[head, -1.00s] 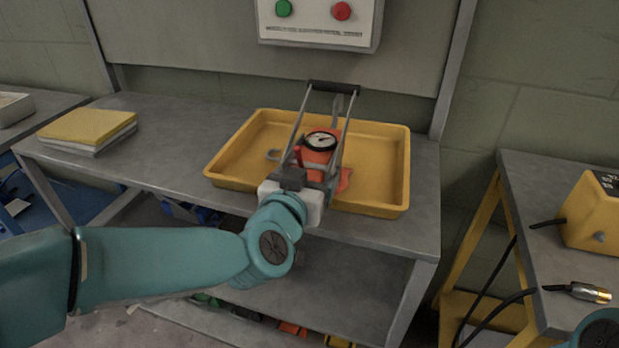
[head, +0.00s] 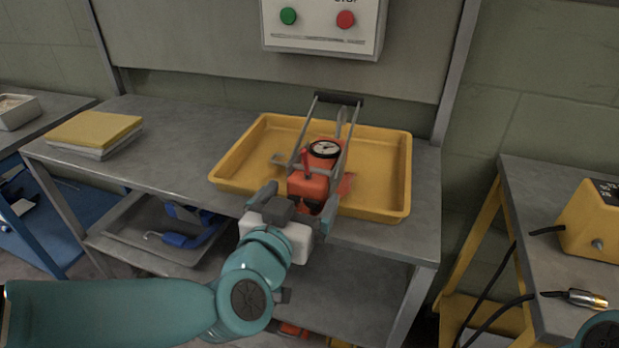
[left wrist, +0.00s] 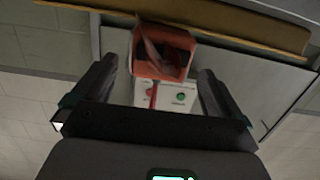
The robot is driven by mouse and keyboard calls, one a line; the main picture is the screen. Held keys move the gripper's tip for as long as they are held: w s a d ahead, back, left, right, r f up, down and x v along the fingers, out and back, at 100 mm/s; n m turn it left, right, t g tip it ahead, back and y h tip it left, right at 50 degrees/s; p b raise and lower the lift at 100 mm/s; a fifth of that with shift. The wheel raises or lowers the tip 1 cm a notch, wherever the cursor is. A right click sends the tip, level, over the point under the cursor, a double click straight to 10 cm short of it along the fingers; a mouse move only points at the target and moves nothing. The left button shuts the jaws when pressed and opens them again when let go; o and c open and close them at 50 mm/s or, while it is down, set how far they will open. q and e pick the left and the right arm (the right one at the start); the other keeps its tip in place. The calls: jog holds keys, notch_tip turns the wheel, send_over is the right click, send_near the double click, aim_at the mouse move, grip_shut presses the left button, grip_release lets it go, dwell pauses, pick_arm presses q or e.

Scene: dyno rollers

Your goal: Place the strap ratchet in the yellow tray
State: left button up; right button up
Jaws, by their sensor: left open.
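The strap ratchet (head: 318,184) has an orange body with a round dial and a grey frame ending in a dark bar. It stands within the outline of the yellow tray (head: 385,180), its near end overlapping the front rim; whether it rests on the floor or rim is unclear. My left gripper (head: 298,203) is open at its near end, one finger to each side. In the left wrist view, the ratchet's orange end (left wrist: 165,55) shows beyond and between the spread fingers (left wrist: 158,80). My right gripper is out of view.
The tray sits on a grey bench (head: 180,150) with yellow and white pads (head: 95,130) at left. A control box (head: 320,25) with green and red buttons hangs behind. A yellow device (head: 590,220) and a cable plug (head: 585,299) lie on the right table.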

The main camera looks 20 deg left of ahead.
pick_arm(q)
jog(key=s, duration=0.5)
jog(key=shift+s+r+b, duration=0.1)
jog(key=shift+r+b, duration=0.2)
